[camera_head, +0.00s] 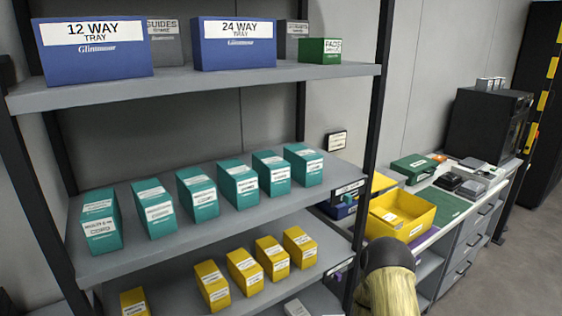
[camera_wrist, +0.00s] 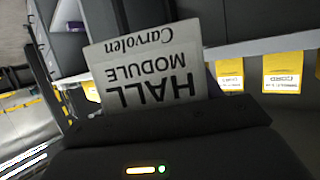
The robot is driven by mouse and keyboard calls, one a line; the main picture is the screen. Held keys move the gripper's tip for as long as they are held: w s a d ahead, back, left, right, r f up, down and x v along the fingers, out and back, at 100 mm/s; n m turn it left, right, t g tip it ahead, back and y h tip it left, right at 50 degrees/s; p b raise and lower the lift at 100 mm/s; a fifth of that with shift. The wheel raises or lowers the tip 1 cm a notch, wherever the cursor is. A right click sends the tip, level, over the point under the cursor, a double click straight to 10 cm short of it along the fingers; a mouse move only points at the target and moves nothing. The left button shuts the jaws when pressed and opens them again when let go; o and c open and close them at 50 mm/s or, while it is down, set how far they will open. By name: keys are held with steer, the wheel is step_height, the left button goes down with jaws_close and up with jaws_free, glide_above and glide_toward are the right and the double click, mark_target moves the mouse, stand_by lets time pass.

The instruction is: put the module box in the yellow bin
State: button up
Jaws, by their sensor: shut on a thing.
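The module box (camera_wrist: 150,65) is pale grey and shows upside down in the wrist view, with the words "HALL MODULE" and "Carvolen" on its face. My gripper (camera_wrist: 155,118) is shut on it; the dark gripper body hides the box's near end. The yellow bin (camera_head: 400,214) stands open on the workbench right of the shelf in the head view. The lower right post of the shelf and my arm are close to it. The gripper and held box cannot be made out for certain in the head view.
A shelf rack holds blue tray boxes (camera_head: 95,50), teal boxes (camera_head: 205,194) and yellow boxes (camera_head: 212,287). A pale box (camera_head: 297,308) shows at the bottom edge. A green case (camera_head: 414,167) and a dark machine (camera_head: 486,125) stand on the bench beyond the bin. Floor is free at right.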

steer(key=s+f, duration=0.4)
steer(key=f, duration=0.1)
steer(key=shift+s+f, duration=0.15)
steer(key=shift+f, duration=0.1)
steer(key=shift+d, duration=0.1)
